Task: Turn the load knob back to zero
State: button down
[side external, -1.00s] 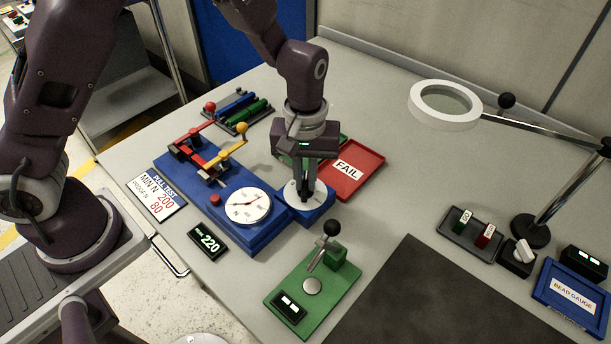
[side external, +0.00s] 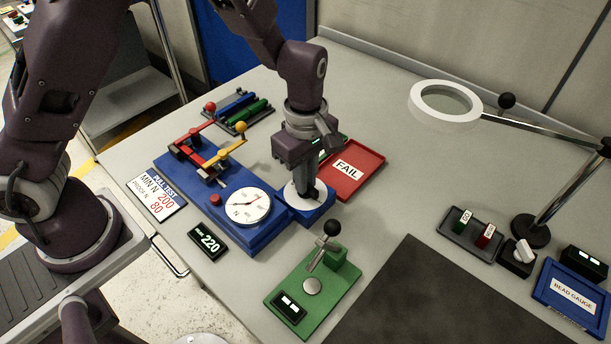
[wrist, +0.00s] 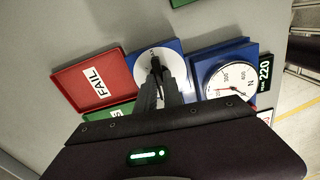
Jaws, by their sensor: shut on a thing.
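The load knob is dark and sits on a white round dial plate (side external: 293,196) on a small blue block (side external: 312,214), right of the force gauge. My gripper (side external: 307,193) points down over this plate with its fingers closed around the knob. The fingers hide most of the knob in both views. In the wrist view the white plate (wrist: 176,58) shows around my gripper (wrist: 157,75). The force gauge (side external: 248,206) has a white face and a needle; its exact reading is too small to tell. A display reading 220 (side external: 208,241) stands in front of it.
The blue tester base carries a red lever (side external: 209,107) and a yellow lever (side external: 240,128). A red FAIL tray (side external: 356,169) lies close behind my gripper. A green fixture with a black-knobbed handle (side external: 331,228) stands in front.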

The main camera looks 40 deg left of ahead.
jog(key=shift+n, duration=0.7)
jog(key=c, duration=1.5)
grip_release()
jog(key=shift+r, duration=0.15)
notch_tip(320, 180, up, 6)
jog(key=shift+f, duration=0.1)
jog(key=shift+r, duration=0.5)
